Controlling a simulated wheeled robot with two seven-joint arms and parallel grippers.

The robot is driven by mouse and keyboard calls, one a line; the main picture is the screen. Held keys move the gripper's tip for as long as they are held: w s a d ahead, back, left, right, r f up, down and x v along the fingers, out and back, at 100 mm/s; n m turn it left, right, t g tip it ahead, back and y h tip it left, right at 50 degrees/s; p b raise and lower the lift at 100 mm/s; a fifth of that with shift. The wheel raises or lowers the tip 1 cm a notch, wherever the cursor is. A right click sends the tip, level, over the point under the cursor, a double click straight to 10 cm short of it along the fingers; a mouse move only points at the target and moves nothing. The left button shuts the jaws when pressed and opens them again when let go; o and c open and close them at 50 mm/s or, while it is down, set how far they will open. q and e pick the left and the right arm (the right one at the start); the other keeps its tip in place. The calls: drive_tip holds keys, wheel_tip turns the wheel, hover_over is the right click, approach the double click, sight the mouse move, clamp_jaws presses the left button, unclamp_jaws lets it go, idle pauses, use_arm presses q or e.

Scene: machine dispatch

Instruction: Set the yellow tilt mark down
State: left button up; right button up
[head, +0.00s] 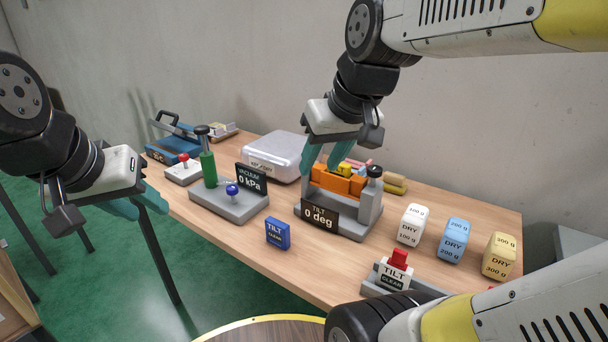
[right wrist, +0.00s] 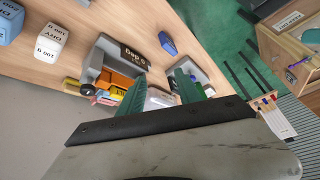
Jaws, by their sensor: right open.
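A small yellow block (head: 343,168), which looks like the yellow tilt mark, is at the top of the orange part (head: 338,181) of the tilt stand (head: 358,216). The stand's display reads "TILT 0 deg". My right gripper (head: 321,166) is open just above the orange part, its teal fingers close to the yellow block. In the right wrist view the yellow block (right wrist: 117,91) shows beside one finger and is partly hidden; nothing is clearly held between the fingers (right wrist: 163,93). My left gripper (head: 151,212) hangs open and empty off the table's left edge.
A blue tilt tag (head: 277,233) and a vacuum stand (head: 232,205) are left of the tilt stand. White (head: 411,225), blue (head: 454,240) and yellow (head: 498,256) weights stand right. A red-topped tilt holder (head: 394,274) is in front. A silver box (head: 276,155) stands behind.

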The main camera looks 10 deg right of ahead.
drive_tip(key=shift+m+t, duration=0.4)
drive_tip(key=shift+m, duration=0.2)
drive_tip(key=s, duration=0.1)
drive_tip(key=s+a+f, duration=0.1)
drive_tip(key=s+f, duration=0.1)
drive_tip(key=shift+s+a+f, duration=0.2)
drive_tip(key=shift+a, duration=0.05)
